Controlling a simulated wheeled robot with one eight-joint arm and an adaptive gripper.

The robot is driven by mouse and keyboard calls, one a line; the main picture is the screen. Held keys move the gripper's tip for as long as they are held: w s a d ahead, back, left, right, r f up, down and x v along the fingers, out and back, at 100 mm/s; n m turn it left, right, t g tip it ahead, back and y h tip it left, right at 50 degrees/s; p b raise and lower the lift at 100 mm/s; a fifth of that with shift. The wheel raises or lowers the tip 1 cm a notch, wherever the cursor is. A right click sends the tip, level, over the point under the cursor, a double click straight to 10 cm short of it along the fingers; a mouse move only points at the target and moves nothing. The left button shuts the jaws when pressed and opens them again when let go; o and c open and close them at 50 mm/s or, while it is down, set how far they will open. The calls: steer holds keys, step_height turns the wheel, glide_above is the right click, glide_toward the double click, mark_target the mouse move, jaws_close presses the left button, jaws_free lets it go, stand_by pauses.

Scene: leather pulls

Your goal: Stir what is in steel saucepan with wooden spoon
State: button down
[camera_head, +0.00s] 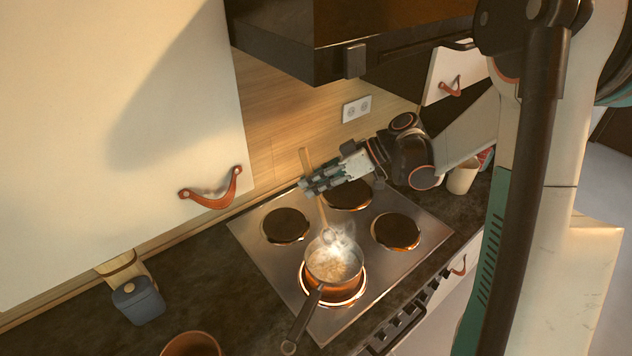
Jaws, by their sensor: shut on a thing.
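The steel saucepan (312,286) stands on the front burner, which glows orange around its base. Its dark handle points toward the lower left. Pale contents (334,262) show inside, with steam rising over them. My gripper (306,186) is above the back of the hob and shut on the wooden spoon (322,212).
The steel hob (262,256) has three other dark burners. A blue-grey lidded canister (138,302) and a brown pot (191,345) stand on the dark counter at left. A pale cup (462,178) stands behind my wrist. A cabinet door with a leather pull (212,196) fills the upper left; a dark hood (350,50) hangs above.

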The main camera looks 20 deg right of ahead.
steer(key=shift+w+a+f+b, duration=0.1)
steer(key=shift+w+f+b, duration=0.1)
steer(key=shift+f, duration=0.25)
steer(key=shift+w+a+f+b, duration=0.1)
steer(key=shift+w+f+b, duration=0.05)
steer(key=shift+f, duration=0.25)
steer(key=s+d+f+b, duration=0.1)
steer(key=s+f+b, duration=0.2)
steer(key=f+b, duration=0.3)
steer(key=shift+d+f+b, duration=0.15)
steer(key=shift+f+b, duration=0.25)
steer(key=shift+f, duration=0.55)
